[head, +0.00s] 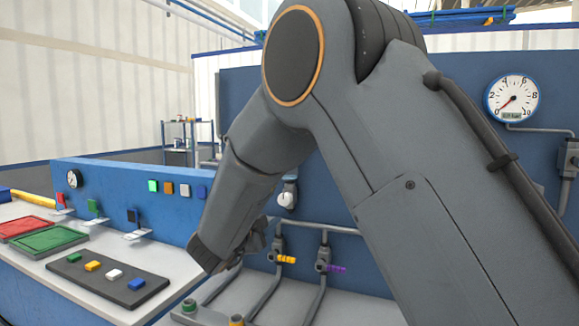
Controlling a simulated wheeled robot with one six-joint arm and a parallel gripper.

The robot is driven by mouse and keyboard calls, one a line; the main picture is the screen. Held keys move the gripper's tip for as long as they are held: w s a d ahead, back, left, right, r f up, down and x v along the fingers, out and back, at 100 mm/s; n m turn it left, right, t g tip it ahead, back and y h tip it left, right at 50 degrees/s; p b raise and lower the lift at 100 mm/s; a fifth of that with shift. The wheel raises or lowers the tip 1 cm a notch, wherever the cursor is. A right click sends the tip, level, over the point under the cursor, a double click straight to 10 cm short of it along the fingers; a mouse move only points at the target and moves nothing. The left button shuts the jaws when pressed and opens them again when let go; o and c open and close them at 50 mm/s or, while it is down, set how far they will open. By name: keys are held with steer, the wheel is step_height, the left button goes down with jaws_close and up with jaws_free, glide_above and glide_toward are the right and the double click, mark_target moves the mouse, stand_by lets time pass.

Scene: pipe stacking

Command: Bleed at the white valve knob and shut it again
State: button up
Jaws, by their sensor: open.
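A small white round part (287,199) shows on the blue panel, just right of my forearm; I cannot tell whether it is a knob or a dial. Two valves sit on the pipes below it, one with a yellow handle (286,259) and one with a purple handle (334,268). No other white valve knob can be made out; my arm covers much of the panel. My gripper (240,258) is open, left of the yellow handle and apart from it. My wrist partly hides its fingers.
A large pressure gauge (512,98) hangs at upper right, needle at the low end. The bench at left holds a red tray (24,227), a green tray (48,241) and a dark board (108,282) with coloured blocks. Grey pipes (268,290) run below my gripper.

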mark_target(284, 199)
stand_by(0.6)
steer(key=shift+w+d+r+n+p, duration=0.1)
steer(key=shift+w+d+n+p, duration=0.45)
steer(key=shift+w+n, duration=1)
steer(key=shift+w+d+r+n+p, duration=0.1)
steer(key=shift+w+d+n+p, duration=0.5)
steer(key=shift+n, duration=1.8)
steer(key=shift+w+d+r+n+p, duration=0.1)
steer(key=shift+w+d+n+p, duration=0.45)
steer(key=shift+w+n, duration=1.1)
steer(key=shift+s+a+n, duration=0.2)
steer(key=shift+s+n, duration=0.1)
